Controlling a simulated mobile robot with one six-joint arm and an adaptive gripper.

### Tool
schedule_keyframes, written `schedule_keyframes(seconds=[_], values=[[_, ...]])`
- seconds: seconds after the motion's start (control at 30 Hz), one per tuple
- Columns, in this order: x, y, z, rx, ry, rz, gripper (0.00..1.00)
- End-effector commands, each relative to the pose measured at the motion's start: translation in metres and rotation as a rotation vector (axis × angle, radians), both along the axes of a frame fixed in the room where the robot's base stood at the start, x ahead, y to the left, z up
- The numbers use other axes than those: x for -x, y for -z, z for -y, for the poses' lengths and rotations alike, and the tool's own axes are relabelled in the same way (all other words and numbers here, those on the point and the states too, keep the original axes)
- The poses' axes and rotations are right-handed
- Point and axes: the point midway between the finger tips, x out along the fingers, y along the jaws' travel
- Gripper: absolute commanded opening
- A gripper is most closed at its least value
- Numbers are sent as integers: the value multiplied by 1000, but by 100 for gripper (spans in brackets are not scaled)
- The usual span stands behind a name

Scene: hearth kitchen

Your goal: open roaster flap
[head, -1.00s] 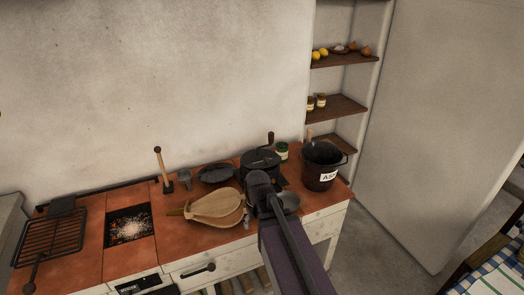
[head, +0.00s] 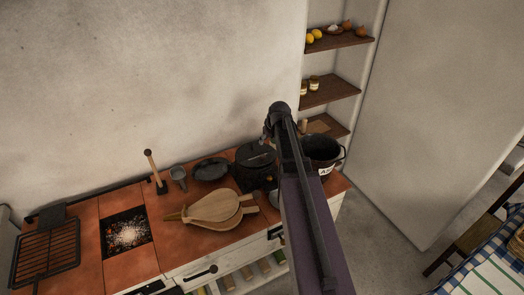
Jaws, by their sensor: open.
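The roaster is a black drum (head: 255,157) on the red tiled counter, in the middle of the head view, behind the wooden bellows. Its right side is hidden by my arm, and its flap cannot be made out at this size. My gripper (head: 271,124) is at the far end of my raised arm, just above and right of the drum in the picture. It is mostly hidden behind the wrist, and its fingers do not show clearly. No object shows in it. I cannot tell how far it is from the roaster.
The bellows (head: 212,208) lie in front of the roaster. A dark pan (head: 210,168), a grey cup (head: 178,174) and an upright wooden handle (head: 151,166) stand left of it. The ash bucket (head: 326,150) is right, partly behind my arm. Glowing coals (head: 128,236) lie further left.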

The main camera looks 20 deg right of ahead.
Motion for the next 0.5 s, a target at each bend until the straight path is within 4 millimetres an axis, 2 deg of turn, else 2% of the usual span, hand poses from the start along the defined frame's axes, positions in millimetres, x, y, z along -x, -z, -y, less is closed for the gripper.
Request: schedule_keyframes(seconds=[0.5], values=[[1, 4, 6, 0, 9, 0, 75]])
